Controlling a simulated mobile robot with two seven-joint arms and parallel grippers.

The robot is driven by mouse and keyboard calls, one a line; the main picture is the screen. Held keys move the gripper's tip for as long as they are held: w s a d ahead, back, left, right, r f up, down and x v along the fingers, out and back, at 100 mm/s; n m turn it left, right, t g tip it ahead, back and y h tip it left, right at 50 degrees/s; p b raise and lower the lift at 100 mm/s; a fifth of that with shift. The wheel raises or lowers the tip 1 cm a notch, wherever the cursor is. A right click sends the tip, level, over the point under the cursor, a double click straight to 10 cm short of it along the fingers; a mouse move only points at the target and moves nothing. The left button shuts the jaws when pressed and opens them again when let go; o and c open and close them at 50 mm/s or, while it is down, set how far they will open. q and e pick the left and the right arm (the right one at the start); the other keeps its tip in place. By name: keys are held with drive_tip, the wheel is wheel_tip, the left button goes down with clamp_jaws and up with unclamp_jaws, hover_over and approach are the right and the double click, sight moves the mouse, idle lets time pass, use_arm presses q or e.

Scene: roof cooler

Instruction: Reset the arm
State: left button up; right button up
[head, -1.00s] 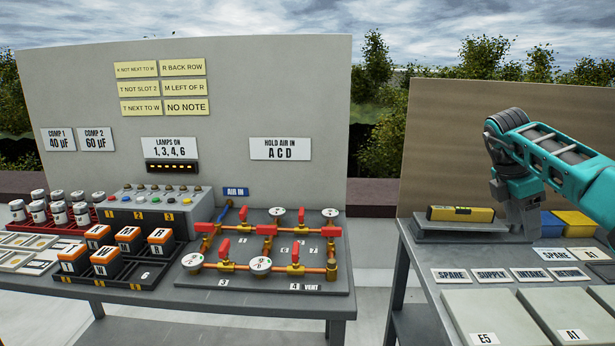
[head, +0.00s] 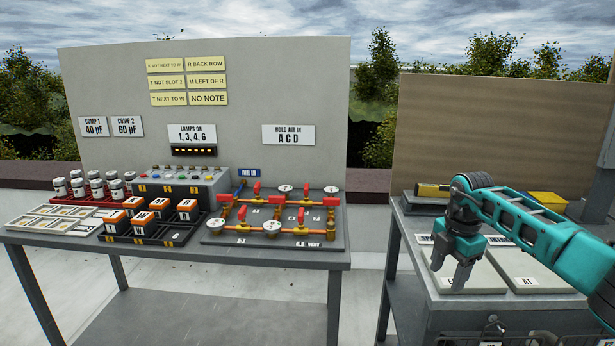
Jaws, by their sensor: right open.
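My right arm comes in from the right side of the head view, teal and dark grey. The jaws are small in the view and hold nothing that I can see. My left gripper is not in view. The task names no other object.
The right bench (head: 395,262) holds a yellow level (head: 432,190), a yellow bin (head: 548,199) and pale panels (head: 530,272). The left table (head: 180,252) carries a valve board (head: 330,240), a lamp box (head: 180,190), orange-topped blocks (head: 159,206) and white jars (head: 96,188). A concrete gap separates them.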

drive_tip(key=s+a+f+n+y, duration=0.2)
drive_tip(key=a+f+y, duration=0.2)
drive_tip(key=a, duration=0.5)
drive_tip(key=s+a+f+n+y, duration=0.1)
drive_tip(key=s+a+f+y, duration=0.3)
drive_tip(key=a, duration=0.5)
drive_tip(key=s+a+m+t+y, duration=0.1)
drive_tip(key=s+a+t+y, duration=0.1)
drive_tip(key=s+a+y, duration=0.3)
drive_tip(key=s+a+m+t+y, duration=0.1)
drive_tip(key=a+t+y, duration=0.15)
drive_tip(key=a, duration=0.55)
drive_tip(key=s+d+f+m+t+h, duration=0.2)
drive_tip(key=s+d+f+m+h, duration=0.4)
drive_tip(key=s+d+m+h, duration=0.1)
drive_tip(key=s+d+f+m+t+h, duration=0.3)
drive_tip(key=s+d+f+m+h, duration=0.3)
drive_tip(key=s+d+m, duration=0.4)
drive_tip(key=s+m, duration=0.2)
drive_tip(key=m, duration=0.1)
drive_tip(key=shift+s+d+h+p, duration=0.15)
drive_tip(key=shift+s+h+p, duration=0.15)
drive_tip(key=shift+h, duration=0.05)
